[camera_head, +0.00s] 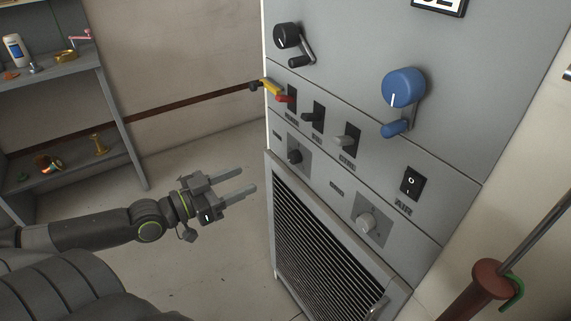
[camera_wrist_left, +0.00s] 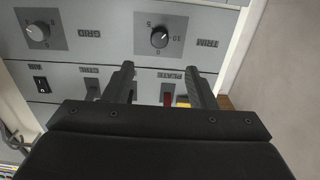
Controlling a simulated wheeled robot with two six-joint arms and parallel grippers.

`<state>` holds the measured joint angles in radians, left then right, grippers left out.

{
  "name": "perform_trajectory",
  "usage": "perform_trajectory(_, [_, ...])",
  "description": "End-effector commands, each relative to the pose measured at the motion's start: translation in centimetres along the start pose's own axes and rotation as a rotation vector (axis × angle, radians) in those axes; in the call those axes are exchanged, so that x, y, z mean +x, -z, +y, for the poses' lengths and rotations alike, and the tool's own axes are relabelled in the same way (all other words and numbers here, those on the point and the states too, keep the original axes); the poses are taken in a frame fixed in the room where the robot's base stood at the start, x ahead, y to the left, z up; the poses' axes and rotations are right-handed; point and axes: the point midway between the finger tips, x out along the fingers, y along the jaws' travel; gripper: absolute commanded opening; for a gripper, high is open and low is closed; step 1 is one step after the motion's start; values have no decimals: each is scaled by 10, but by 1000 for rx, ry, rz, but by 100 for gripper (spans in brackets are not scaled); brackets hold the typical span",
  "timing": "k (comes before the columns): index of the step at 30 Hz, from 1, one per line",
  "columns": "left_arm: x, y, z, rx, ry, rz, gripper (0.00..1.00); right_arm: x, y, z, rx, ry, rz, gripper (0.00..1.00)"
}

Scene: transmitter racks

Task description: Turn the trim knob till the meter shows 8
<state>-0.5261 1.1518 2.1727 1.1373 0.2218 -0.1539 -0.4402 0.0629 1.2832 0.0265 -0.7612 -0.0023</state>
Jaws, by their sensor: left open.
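The trim knob (camera_head: 294,156) is a small black knob on a grey plate on the rack's lower panel. In the left wrist view the trim knob (camera_wrist_left: 159,38) appears upside down beside the TRIM label, its white mark towards the upper right. My left gripper (camera_head: 247,180) is open and empty, left of the rack and apart from the knob. Its fingers (camera_wrist_left: 157,68) show below the knob in the wrist view. My right gripper is not in view.
A grey grid knob (camera_head: 366,222), black AIR switch (camera_head: 411,183), levers (camera_head: 347,139) and a blue crank knob (camera_head: 403,88) share the rack. A louvred door (camera_head: 325,245) is below. Shelves (camera_head: 62,98) stand left. The floor (camera_head: 205,262) around my left gripper is clear.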

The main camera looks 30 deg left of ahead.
Motion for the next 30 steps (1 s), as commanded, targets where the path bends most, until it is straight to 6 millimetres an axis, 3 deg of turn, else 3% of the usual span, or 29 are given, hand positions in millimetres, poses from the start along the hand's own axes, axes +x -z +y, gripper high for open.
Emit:
perform_trajectory(21, [97,2,1,-3,-1,5,51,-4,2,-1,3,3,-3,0])
perform_trajectory(30, [123,0,0,-2,-1,1,51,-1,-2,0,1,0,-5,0])
